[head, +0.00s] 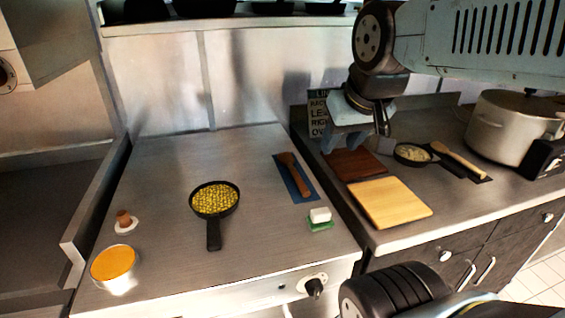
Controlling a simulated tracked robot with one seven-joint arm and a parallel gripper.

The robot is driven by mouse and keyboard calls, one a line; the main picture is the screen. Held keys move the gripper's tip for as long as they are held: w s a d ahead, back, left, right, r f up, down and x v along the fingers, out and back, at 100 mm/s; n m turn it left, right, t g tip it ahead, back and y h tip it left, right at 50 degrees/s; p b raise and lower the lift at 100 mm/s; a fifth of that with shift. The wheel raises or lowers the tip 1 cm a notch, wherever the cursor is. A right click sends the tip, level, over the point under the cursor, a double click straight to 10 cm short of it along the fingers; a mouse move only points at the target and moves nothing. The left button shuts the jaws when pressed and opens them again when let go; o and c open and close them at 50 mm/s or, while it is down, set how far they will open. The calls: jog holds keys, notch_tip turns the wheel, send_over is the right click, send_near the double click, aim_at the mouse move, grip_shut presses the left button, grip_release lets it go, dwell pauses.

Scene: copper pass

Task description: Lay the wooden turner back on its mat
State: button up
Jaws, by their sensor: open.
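A light wooden utensil (459,160), which looks like the turner, lies slantwise on the right counter, across a dark mat (447,168). Its near end reaches toward the mat's right end; I cannot tell whether it lies flat. A darker brown wooden utensil (297,178) lies on a blue mat (281,180) on the steel top to the left. My gripper (358,141) is open and points down above the back of the right counter, left of the light utensil and apart from it. Nothing shows between its fingers.
A small pan (413,154) and a large lidded pot (515,125) flank the light utensil. A reddish-brown board (353,164) and a pale board (390,202) lie below my gripper. A pan of yellow food (215,198) stands on the steel top. A sign (319,112) leans behind.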

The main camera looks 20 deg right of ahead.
jog(key=shift+o, duration=0.2)
jog(key=shift+o, duration=0.8)
jog(key=shift+w, duration=0.1)
jog(key=g, duration=0.6)
send_over(293, 167)
notch_tip(293, 167, down, 11)
jog(key=shift+y, duration=0.3)
notch_tip(293, 167, down, 13)
jog(key=shift+w+r, duration=0.1)
jog(key=shift+w, duration=0.05)
grip_shut()
